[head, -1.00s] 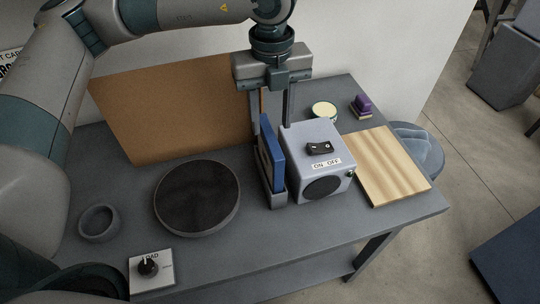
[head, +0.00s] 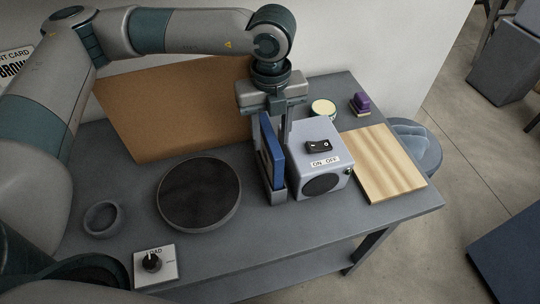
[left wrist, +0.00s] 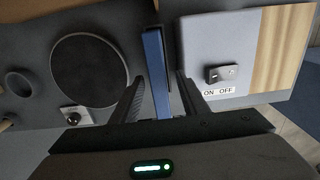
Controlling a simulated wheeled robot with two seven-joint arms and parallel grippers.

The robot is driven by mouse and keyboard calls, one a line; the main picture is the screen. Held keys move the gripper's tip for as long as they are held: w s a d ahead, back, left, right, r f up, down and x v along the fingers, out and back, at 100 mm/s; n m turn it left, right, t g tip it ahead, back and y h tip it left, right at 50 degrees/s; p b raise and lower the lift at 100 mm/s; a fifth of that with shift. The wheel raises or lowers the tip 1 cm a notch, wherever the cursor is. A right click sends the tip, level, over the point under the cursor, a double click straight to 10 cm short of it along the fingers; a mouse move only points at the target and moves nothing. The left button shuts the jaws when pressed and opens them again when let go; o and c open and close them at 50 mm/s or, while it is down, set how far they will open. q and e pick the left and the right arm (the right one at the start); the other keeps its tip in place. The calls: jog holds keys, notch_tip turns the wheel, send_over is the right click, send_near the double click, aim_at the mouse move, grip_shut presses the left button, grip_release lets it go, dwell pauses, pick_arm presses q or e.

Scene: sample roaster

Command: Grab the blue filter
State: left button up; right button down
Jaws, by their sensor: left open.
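The blue filter (head: 271,150) stands upright in a narrow grey holder (head: 276,193) on the table, just left of the grey box with the ON/OFF switch. My left gripper (head: 275,120) points down over the filter from above. In the left wrist view the blue filter (left wrist: 156,75) lies between the two open fingers (left wrist: 160,98), with space visible on both sides. The far finger is partly hidden behind the filter in the head view. My right gripper is not in view.
The grey switch box (head: 319,165) stands close to the filter's right. A round dark plate (head: 200,193), a grey ring (head: 102,218) and a LOAD knob panel (head: 155,265) lie to the left. A brown board (head: 175,110) stands behind; a wooden board (head: 383,165) lies right.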

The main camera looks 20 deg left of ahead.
pick_arm(q)
notch_tip(320, 180, down, 3)
jog(key=shift+a+r+p, duration=0.1)
jog(key=shift+a+p, duration=0.05)
jog(key=shift+p, duration=0.75)
jog(key=shift+f, duration=0.65)
jog(key=shift+w+f, duration=0.1)
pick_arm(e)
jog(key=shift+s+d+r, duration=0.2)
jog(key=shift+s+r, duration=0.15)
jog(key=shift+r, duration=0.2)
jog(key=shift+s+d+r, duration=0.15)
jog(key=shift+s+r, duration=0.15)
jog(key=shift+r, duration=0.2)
pick_arm(q)
jog(key=shift+c, duration=0.6)
grip_shut()
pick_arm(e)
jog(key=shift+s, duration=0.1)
